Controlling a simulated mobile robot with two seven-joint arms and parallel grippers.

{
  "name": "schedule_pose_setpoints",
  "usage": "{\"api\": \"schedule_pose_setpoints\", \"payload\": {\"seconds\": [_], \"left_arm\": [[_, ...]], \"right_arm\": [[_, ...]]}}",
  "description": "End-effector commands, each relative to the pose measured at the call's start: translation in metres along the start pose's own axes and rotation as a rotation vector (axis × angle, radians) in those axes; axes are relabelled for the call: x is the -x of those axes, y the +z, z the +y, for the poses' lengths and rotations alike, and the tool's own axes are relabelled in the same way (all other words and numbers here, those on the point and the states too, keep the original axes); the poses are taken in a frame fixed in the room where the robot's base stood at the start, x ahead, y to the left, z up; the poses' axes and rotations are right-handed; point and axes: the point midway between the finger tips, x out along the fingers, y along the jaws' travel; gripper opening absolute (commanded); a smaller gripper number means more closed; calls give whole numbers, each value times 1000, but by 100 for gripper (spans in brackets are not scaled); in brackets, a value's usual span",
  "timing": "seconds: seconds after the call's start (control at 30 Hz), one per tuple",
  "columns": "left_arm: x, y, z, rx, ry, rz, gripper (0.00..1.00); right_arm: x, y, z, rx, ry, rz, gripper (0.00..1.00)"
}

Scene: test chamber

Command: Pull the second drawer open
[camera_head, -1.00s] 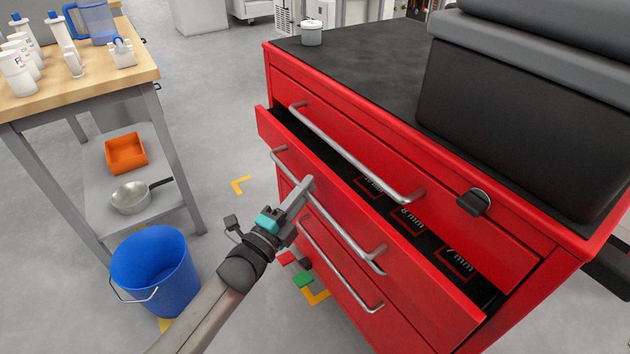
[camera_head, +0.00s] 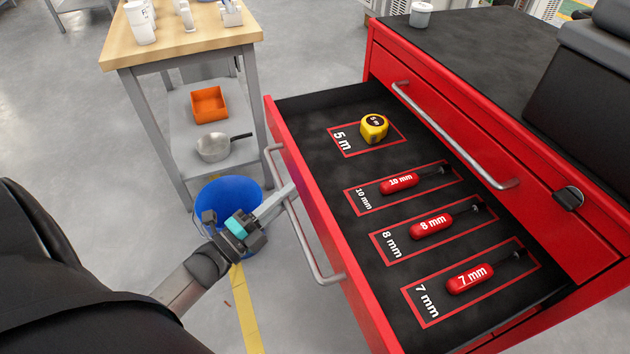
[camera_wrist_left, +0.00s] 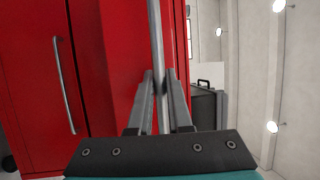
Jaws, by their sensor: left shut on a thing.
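The second drawer (camera_head: 318,212) of the red cabinet is pulled far out, and its inside shows in the head view. My left gripper (camera_head: 289,193) is shut on the drawer's silver bar handle (camera_head: 308,240). In the left wrist view, the two fingers (camera_wrist_left: 162,103) close around the handle bar (camera_wrist_left: 157,45). In the drawer lie a yellow tape measure (camera_head: 374,128) and red screwdrivers marked 10 mm (camera_head: 399,183), 8 mm (camera_head: 432,226) and 7 mm (camera_head: 470,278), in outlined places. My right gripper is not in view.
The top drawer, with its own handle (camera_head: 455,137), is shut above. A wooden-topped table (camera_head: 180,45) with an orange bin (camera_head: 208,104) and a pan (camera_head: 214,147) on its shelf stands at the left. A blue bucket (camera_head: 228,192) is on the floor behind my left gripper.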

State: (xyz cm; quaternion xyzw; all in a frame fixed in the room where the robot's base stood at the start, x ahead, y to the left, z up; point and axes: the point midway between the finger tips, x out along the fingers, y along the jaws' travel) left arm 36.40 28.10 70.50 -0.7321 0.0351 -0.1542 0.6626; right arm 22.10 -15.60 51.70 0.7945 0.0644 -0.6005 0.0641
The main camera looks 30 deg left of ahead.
Motion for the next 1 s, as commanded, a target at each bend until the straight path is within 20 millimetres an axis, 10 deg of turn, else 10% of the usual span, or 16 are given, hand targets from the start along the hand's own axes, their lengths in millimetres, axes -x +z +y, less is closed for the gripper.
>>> {"api": "schedule_pose_setpoints", "payload": {"seconds": [0.4,0.93,1.0], "left_arm": [[60,25,-12,1,2,-1,0],[68,28,-14,1,0,1,0],[68,28,-14,1,0,0,23]], "right_arm": [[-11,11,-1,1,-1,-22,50],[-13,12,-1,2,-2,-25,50],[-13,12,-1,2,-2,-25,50]]}}
